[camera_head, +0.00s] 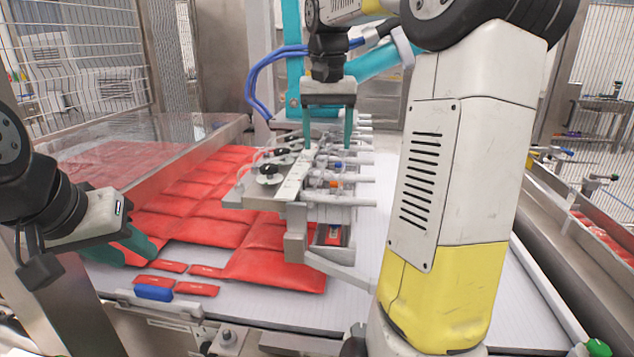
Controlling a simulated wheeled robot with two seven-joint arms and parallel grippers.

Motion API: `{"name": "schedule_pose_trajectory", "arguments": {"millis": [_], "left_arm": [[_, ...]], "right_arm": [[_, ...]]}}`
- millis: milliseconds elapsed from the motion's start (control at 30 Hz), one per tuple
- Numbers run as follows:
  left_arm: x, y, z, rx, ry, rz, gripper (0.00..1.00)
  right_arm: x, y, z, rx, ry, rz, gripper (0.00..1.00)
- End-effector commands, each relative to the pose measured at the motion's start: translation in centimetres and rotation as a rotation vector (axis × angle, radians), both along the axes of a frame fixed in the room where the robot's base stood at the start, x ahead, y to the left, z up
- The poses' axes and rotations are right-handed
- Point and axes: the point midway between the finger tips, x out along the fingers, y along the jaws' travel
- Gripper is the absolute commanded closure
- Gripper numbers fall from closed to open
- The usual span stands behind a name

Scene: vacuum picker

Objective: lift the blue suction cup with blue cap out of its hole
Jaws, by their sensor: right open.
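A small blue spot (338,165) shows on the metal picker head (292,185), among its white fittings. It may be the blue cap, but it is too small to tell, and no suction cup or hole is clear below it. My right gripper (327,146) comes down from the top with its two teal fingers apart. It is open and empty, just above or behind the picker head, close to the blue spot. My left gripper (143,247) is low at the left, over the red packs. Its fingers overlap in view, so its opening cannot be told.
Dark round cups (268,172) sit at the picker head's left. Red packs (205,230) cover the white belt (250,306) below. A blue block (153,292) lies at the belt's front edge. A clear guard (140,140) stands at left. My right arm fills the right foreground.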

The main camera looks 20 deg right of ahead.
Motion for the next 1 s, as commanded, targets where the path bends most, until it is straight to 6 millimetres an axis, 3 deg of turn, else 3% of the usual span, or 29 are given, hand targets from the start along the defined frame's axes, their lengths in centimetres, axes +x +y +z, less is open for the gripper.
{"name": "schedule_pose_trajectory", "arguments": {"millis": [100, 333, 467, 1000], "left_arm": [[0.0, 0.0, 0.0, 0.0, 0.0, 0.0, 0.64], [0.0, 0.0, 0.0, 0.0, 0.0, 0.0, 0.64], [0.0, 0.0, 0.0, 0.0, 0.0, 0.0, 0.64], [0.0, 0.0, 0.0, 0.0, 0.0, 0.0, 0.64]], "right_arm": [[2.7, -2.5, -0.6, 0.022, 0.053, -0.074, 0.33], [4.7, -5.3, -1.3, 0.047, 0.105, -0.156, 0.33], [4.8, -5.6, -2.1, 0.049, 0.111, -0.165, 0.33], [4.8, -5.2, -8.8, 0.051, 0.108, -0.162, 0.33]]}}
